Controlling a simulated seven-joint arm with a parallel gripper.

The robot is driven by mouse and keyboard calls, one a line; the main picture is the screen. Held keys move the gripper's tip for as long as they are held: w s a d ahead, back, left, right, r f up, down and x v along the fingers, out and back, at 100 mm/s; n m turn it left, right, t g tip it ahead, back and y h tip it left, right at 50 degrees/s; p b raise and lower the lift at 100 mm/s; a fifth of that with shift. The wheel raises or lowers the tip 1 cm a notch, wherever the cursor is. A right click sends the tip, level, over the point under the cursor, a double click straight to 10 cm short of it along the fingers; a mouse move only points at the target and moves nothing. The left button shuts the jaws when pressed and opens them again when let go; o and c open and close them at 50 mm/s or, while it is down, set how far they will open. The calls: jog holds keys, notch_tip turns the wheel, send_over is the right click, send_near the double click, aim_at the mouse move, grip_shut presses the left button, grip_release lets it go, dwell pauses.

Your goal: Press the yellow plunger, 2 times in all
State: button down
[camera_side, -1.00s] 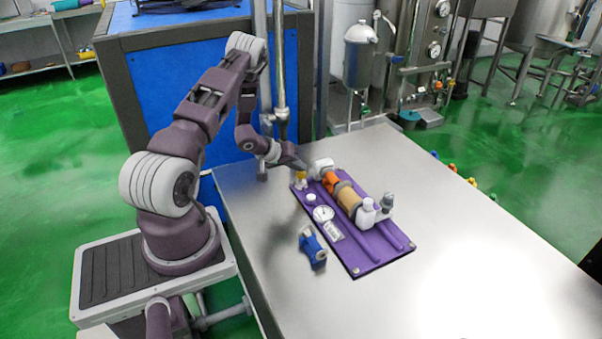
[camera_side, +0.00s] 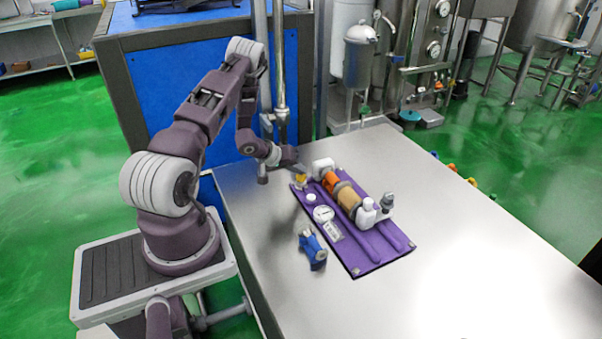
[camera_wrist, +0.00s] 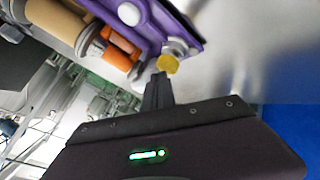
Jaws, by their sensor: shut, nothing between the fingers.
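The yellow plunger (camera_side: 301,178) is a small yellow cap at the far left corner of a purple board (camera_side: 350,262). In the wrist view the yellow plunger (camera_wrist: 167,64) shows on a pale collar at the edge of the purple board. My gripper (camera_side: 304,169) is shut and empty, right by the plunger in the side view. In the wrist view the dark fingertips of my gripper (camera_wrist: 159,78) lie just below the plunger in the picture. I cannot tell whether they touch it.
The board carries an orange and tan cylinder (camera_side: 344,194), a white round gauge (camera_side: 323,213), a white knob (camera_side: 311,197) and a white bottle (camera_side: 367,212). A blue device (camera_side: 313,248) stands beside the board. The steel table (camera_side: 450,240) is clear to the right.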

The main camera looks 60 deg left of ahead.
aim_at(299, 176)
jog(key=shift+f, duration=0.3)
dwell(0.4)
jog(key=shift+r, duration=1.5)
jog(key=shift+r, duration=2.5)
